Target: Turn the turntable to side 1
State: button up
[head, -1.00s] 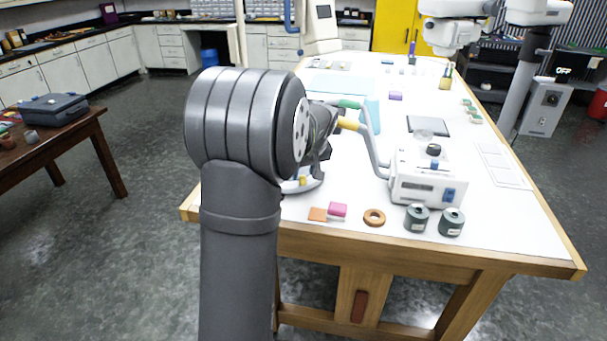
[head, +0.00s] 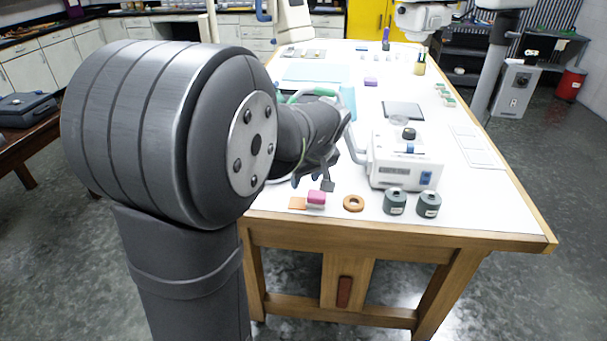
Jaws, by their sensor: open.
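My gripper (head: 313,184) hangs low over the near edge of the white-topped table, with dark fingers apart and nothing seen between them. It is just behind and above a pink block (head: 316,198). The turntable cannot be made out clearly. A small piece of a pale curved rim (head: 282,180) shows beside my arm, left of the gripper, and may be part of it. My large grey arm joint hides the rest of that area. No side number can be read, and I cannot tell whether the gripper touches anything.
An orange tile (head: 298,203), a tan ring (head: 353,203) and two dark cylinders (head: 395,202) (head: 428,204) line the table's front. A white device (head: 403,165) with a grey tube stands right of the gripper. A dark flat plate (head: 403,109) lies behind it. The table's right side is mostly clear.

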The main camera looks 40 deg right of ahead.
jog(key=shift+c, duration=0.4)
jog(key=c, duration=0.3)
jog(key=w+a+n, duration=0.1)
jog(key=w+a+f+n+g, duration=0.1)
jog(key=w+a+n+g, duration=0.1)
jog(key=n, duration=0.1)
jog(key=shift+w+a+f, duration=0.15)
jog(key=shift+a+f, duration=0.05)
jog(key=shift+f, duration=0.05)
grip_shut()
jog(key=w+a+n+g+h, duration=0.1)
jog(key=n, duration=0.1)
jog(key=w+a+n+g, duration=0.1)
jog(key=w+n, duration=0.1)
jog(key=w+a+n+g+h, duration=0.1)
jog(key=a+n, duration=0.1)
jog(key=shift+w+f+h, duration=0.15)
jog(key=shift+w+h, duration=0.15)
jog(key=shift+w, duration=0.05)
jog(key=w+a+r+n+h, duration=0.4)
jog(key=w+a+n+h, duration=0.2)
jog(key=w+n, duration=0.2)
jog(key=shift+g, duration=0.3)
jog(key=x, duration=1)
jog(key=shift+w, duration=0.1)
jog(key=shift+s+d, duration=0.15)
jog(key=shift+d, duration=0.9)
jog(key=shift+s+d, duration=0.1)
jog(key=shift+d, duration=0.9)
